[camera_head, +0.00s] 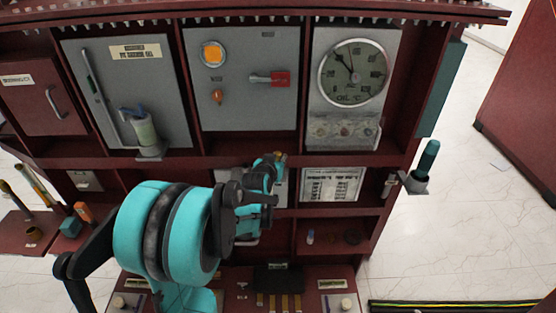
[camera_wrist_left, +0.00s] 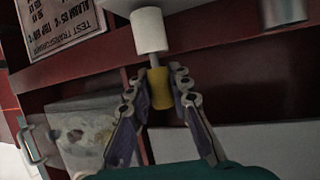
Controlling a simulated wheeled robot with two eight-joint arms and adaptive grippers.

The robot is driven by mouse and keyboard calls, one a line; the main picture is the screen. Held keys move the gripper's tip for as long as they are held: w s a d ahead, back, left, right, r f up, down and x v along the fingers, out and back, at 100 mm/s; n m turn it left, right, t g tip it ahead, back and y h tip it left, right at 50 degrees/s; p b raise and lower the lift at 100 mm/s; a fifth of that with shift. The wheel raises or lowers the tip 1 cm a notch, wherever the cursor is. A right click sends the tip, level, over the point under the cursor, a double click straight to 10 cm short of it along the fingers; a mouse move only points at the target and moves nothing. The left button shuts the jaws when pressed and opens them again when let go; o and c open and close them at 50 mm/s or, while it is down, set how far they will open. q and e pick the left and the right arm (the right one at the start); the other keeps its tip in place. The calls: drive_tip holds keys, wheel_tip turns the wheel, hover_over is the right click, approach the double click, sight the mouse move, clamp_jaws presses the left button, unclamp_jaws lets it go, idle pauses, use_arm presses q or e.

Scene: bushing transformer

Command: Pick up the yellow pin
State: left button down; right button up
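The yellow pin (camera_wrist_left: 160,88) shows in the left wrist view, upright under a white cylinder (camera_wrist_left: 149,30), with a thin grey shaft between them. The fingers of my left gripper (camera_wrist_left: 158,80) stand one on each side of the pin, with their pads against its sides; they look shut on it. In the head view my left gripper (camera_head: 277,162) is at the middle shelf edge of the dark red cabinet, below the grey panels. The pin is too small to make out clearly there, and my arm covers part of that area. My right gripper is not in view.
The cabinet carries a round gauge (camera_head: 352,73), a red switch handle (camera_head: 280,78) and a grey panel with a lever (camera_head: 96,84). A teal-handled post (camera_head: 428,160) stands at the right side. A printed label (camera_head: 333,185) is right of the gripper. Floor is open at right.

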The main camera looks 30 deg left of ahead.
use_arm(q)
drive_tip(key=shift+r+p, duration=0.35)
drive_tip(key=shift+r, duration=0.25)
drive_tip(key=r+p, duration=0.1)
drive_tip(key=r, duration=0.1)
drive_tip(key=d+r+p, duration=0.1)
drive_tip(key=shift+d+r, duration=0.15)
drive_tip(key=shift+r, duration=0.25)
drive_tip(key=s+d+r+p, duration=0.1)
drive_tip(key=d+r+p, duration=0.2)
drive_tip(key=d+r, duration=0.3)
drive_tip(key=d, duration=0.4)
drive_tip(key=shift+s+d, duration=0.15)
drive_tip(key=shift+s, duration=0.05)
drive_tip(key=shift+f, duration=0.1)
